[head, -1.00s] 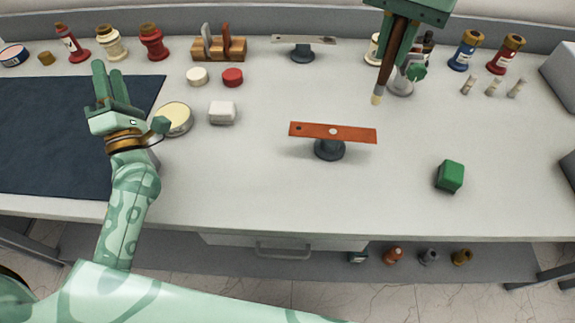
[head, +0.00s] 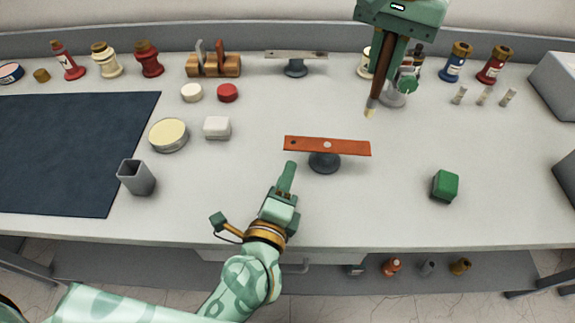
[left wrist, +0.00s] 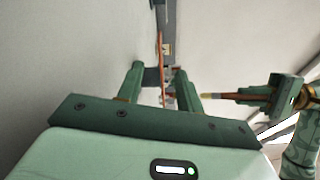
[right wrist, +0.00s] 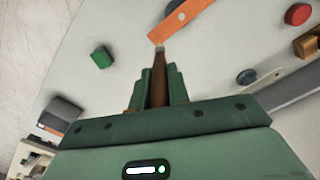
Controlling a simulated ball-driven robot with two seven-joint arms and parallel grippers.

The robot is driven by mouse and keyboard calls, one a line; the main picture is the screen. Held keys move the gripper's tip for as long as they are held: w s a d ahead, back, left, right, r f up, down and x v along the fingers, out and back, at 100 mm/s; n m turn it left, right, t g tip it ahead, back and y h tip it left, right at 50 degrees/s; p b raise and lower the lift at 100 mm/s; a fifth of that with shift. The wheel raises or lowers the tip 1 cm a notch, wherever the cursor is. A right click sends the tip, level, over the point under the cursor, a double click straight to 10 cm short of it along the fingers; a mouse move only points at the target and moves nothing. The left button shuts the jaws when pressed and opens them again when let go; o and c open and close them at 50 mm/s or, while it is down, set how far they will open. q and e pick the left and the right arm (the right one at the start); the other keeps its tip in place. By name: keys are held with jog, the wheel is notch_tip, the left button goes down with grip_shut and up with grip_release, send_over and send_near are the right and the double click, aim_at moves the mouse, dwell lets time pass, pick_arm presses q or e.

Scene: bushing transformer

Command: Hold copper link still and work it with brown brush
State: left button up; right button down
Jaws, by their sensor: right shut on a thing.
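My left gripper (head: 289,170) is just in front of the link's left end. In the left wrist view, its fingers (left wrist: 158,72) are apart, and the link (left wrist: 161,50) shows edge-on beyond and between them. My right gripper (head: 385,70) is shut on the brown brush (head: 376,92), whose pale tip points down, behind and right of the link.
A green block (head: 445,186) stands right of the link. A grey bar (head: 280,55) on a stand, bottles and a wooden rack (head: 214,67) line the back. A cream tin (head: 168,135), white block (head: 217,127) and grey holder (head: 137,178) are left, by the dark mat (head: 60,150).

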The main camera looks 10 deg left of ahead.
aim_at(298, 140)
pick_arm(q)
jog(key=w, duration=0.7)
jog(key=w+d+f, duration=0.1)
jog(key=w, duration=0.3)
jog(key=shift+w, duration=0.3)
grip_shut()
